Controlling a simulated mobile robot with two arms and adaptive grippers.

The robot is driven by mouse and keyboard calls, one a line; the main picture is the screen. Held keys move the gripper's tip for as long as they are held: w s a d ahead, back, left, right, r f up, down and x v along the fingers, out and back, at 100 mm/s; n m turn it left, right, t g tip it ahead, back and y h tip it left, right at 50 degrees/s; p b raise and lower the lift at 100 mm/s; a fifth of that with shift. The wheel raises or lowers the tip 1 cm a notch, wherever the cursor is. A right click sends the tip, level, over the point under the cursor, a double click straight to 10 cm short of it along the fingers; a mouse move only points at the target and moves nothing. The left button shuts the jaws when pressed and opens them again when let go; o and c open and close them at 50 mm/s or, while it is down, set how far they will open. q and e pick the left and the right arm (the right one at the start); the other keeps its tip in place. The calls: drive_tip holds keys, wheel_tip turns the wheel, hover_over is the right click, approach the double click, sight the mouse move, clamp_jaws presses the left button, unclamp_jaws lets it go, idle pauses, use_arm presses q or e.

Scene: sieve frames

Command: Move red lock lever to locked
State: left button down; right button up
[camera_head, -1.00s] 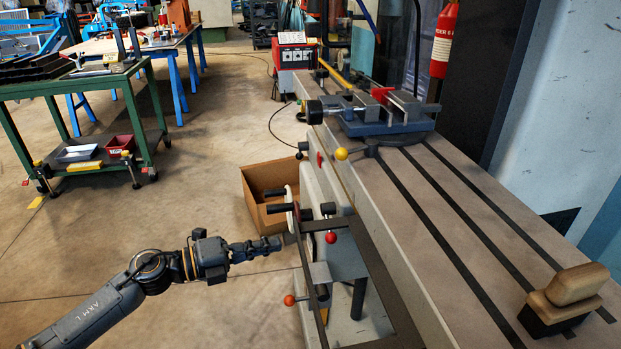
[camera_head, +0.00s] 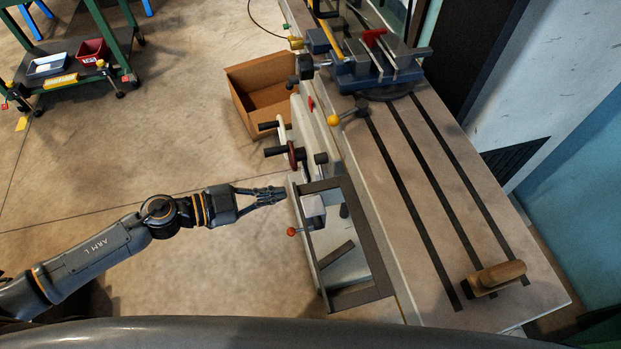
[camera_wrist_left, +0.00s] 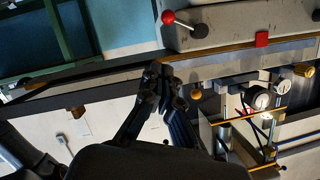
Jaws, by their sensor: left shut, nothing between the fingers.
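A lever with a red-orange ball end (camera_head: 292,231) sticks out to the left from the milling machine's side, below the table edge. I cannot tell whether it is the lock lever. In the left wrist view a red ball knob (camera_wrist_left: 168,17) sits on a thin rod at the top, with a dark ball at the rod's other end; I cannot tell if it is the same lever. My left gripper (camera_head: 283,194) is shut and empty, just left of the machine's side frame and above the red-orange ball, apart from it. It also shows in the left wrist view (camera_wrist_left: 163,75). My right gripper is out of view.
The long slotted machine table (camera_head: 413,200) carries a blue vise (camera_head: 365,72) with a red handle. A yellow ball lever (camera_head: 334,119) and handwheels jut from its side. A cardboard box (camera_head: 262,88) stands behind on the floor.

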sight(306, 187)
use_arm(q)
drive_tip(key=p+x, duration=0.1)
drive_tip(key=x, duration=0.6)
drive_tip(key=shift+w+d, duration=0.2)
drive_tip(key=shift+d, duration=0.1)
drive_tip(key=shift+w+d+f+b, duration=0.35)
drive_tip(key=shift+w+f, duration=0.2)
drive_tip(key=shift+f, duration=0.25)
drive_tip(key=shift+w+d+f+b, duration=0.3)
drive_tip(key=shift+w+f, duration=0.2)
drive_tip(key=shift+f, duration=0.35)
drive_tip(key=shift+a, duration=0.1)
drive_tip(key=f+m+b, duration=0.1)
drive_tip(key=f+m+t+b, duration=0.1)
drive_tip(key=f+m, duration=0.1)
drive_tip(key=shift+w+a, duration=0.15)
drive_tip(key=shift+w, duration=0.25)
drive_tip(key=shift+r, duration=0.15)
